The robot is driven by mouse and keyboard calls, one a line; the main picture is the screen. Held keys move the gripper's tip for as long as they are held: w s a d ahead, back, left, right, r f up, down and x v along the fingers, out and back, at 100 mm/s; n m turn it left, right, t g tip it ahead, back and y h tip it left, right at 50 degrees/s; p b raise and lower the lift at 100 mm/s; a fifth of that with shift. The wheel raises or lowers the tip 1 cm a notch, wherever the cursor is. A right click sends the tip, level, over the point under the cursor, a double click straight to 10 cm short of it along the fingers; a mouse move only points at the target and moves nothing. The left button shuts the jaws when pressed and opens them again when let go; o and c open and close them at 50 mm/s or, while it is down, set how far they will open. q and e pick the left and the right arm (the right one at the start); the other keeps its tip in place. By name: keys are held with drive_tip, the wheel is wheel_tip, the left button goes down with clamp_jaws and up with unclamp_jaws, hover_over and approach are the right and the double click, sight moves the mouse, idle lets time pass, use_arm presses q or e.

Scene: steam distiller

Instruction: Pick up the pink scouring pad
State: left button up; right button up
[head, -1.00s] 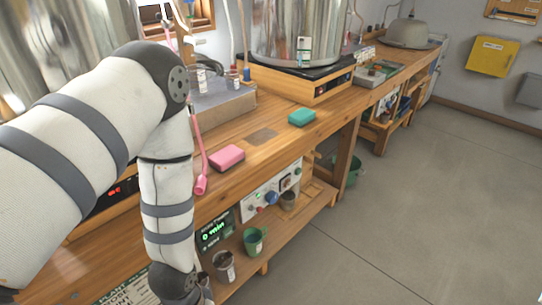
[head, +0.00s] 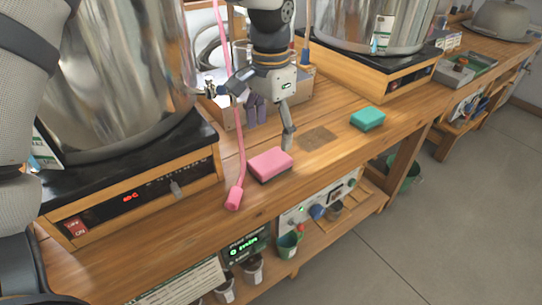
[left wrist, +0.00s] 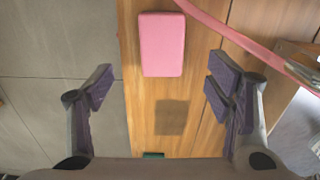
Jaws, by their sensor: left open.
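The pink scouring pad (head: 270,163) lies flat on the wooden bench near its front edge. In the left wrist view the pad (left wrist: 162,44) is ahead of the open fingers, left of centre between them. My left gripper (head: 272,122) points down above the bench, just behind the pad and apart from it. In the left wrist view my left gripper (left wrist: 160,95) has its fingers spread wide with nothing between them. My right gripper is in neither view.
A pink hose (head: 238,150) hangs left of the pad, its end on the bench. A green pad (head: 367,118) lies to the right, past a dark patch (head: 317,138). Large steel vessels (head: 120,75) stand on both sides.

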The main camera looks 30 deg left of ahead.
sight(270, 160)
use_arm(q)
wheel_tip(270, 160, down, 9)
drive_tip(key=shift+a+f+b, duration=0.15)
drive_tip(key=shift+b, duration=0.15)
drive_tip(key=c, duration=0.9)
